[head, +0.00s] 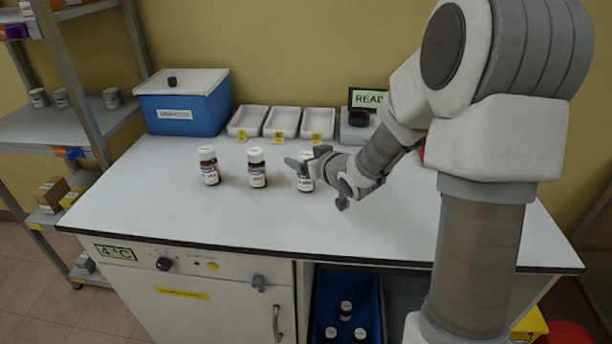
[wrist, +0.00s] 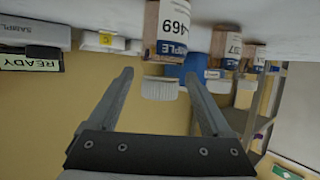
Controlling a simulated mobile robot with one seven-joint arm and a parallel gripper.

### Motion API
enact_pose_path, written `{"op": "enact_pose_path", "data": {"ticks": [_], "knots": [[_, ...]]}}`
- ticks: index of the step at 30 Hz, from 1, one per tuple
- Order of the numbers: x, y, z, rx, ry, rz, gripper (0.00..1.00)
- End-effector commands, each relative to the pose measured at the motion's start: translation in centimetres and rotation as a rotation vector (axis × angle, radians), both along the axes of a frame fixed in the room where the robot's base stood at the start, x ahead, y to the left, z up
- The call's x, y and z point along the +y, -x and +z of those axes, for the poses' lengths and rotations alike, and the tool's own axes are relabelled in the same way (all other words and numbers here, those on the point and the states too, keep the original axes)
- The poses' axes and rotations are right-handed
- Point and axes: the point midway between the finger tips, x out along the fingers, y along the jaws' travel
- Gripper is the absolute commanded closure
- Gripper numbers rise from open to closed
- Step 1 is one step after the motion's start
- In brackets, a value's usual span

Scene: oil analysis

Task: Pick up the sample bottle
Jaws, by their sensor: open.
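Three brown sample bottles with white caps and labels stand upright in a row on the white worktop: left (head: 209,167), middle (head: 257,168) and right (head: 305,184). My gripper (head: 318,182) is at the right bottle, partly covering it in the head view. In the upside-down wrist view, my gripper (wrist: 159,73) is open, and the nearest bottle (wrist: 172,30), labelled "SAMPLE" with digits ending 469, has its white cap between the finger lines. I cannot tell whether the fingers touch it. The other two bottles (wrist: 226,48) (wrist: 249,54) stand farther back.
A blue box (head: 185,108) with a white lid stands at the back left. Several white trays (head: 283,121) and a device with a "READY" display (head: 366,98) line the wall. A blue bin (head: 322,300) with bottles sits below the worktop. The front worktop is clear.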

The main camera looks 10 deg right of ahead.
Motion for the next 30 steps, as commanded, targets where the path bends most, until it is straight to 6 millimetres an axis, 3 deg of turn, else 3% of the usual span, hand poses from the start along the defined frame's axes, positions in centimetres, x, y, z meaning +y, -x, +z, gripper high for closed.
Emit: {"op": "enact_pose_path", "data": {"ticks": [5,13,27,30], "knots": [[0.6,-1.9,-0.9,0.000,-0.001,0.002,0.17],[0.6,-2.2,-0.9,0.000,0.000,0.000,0.17],[0.6,-2.2,-0.9,0.000,0.000,0.001,1.00],[0.6,-2.2,-0.9,-0.001,-0.001,0.001,1.00]]}}
